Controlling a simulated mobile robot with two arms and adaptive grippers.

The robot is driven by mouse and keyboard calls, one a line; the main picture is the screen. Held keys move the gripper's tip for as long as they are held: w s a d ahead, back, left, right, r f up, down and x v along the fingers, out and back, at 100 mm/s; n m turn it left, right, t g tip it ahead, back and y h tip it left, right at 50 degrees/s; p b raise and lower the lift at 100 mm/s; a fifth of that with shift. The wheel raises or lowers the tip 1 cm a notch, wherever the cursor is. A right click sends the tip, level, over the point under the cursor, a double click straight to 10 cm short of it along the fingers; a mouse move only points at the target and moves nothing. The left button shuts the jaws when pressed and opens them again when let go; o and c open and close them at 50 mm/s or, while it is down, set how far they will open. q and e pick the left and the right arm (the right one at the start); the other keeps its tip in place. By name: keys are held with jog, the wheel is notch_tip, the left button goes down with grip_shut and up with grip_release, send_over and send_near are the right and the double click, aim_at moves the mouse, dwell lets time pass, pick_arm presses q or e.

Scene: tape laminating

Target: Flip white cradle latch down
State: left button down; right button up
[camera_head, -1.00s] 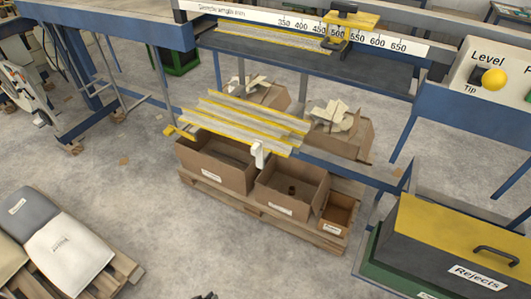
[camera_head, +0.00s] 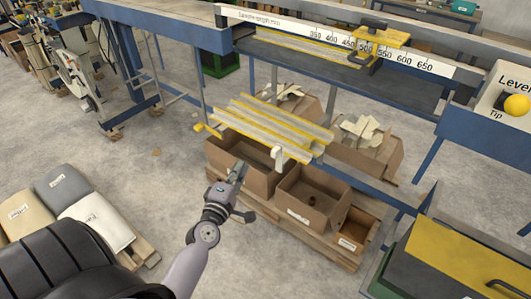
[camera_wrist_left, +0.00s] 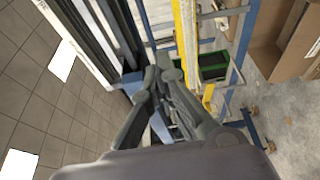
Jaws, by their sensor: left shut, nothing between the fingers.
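The cradle (camera_head: 262,124) is a set of grey channels with yellow edges, tilted above the cardboard boxes in the head view. The white latch (camera_head: 278,157) stands up at its near right end. A yellow piece (camera_head: 203,128) sticks out at its left end. My left gripper (camera_head: 238,170) is shut and empty, in front of the cradle and to the left of the white latch, apart from it. In the left wrist view the closed fingers (camera_wrist_left: 165,75) point toward a yellow-edged rail (camera_wrist_left: 186,40). The white latch cannot be made out there. My right gripper is not in view.
Cardboard boxes (camera_head: 297,213) stand on a pallet below the cradle. A machine with a sample length scale (camera_head: 300,30) runs behind it. A blue frame (camera_head: 372,186) passes at the right. Sacks (camera_head: 60,185) lie at the left. The floor between is clear.

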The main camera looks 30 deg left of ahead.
pick_arm(q)
jog(key=w+d+p, duration=0.1)
jog(key=w+p, duration=0.1)
jog(key=w, duration=0.7)
jog(key=shift+w+d+p, duration=0.15)
jog(key=shift+d+p, duration=0.15)
jog(key=shift+p, duration=0.05)
jog(key=shift+f, duration=0.1)
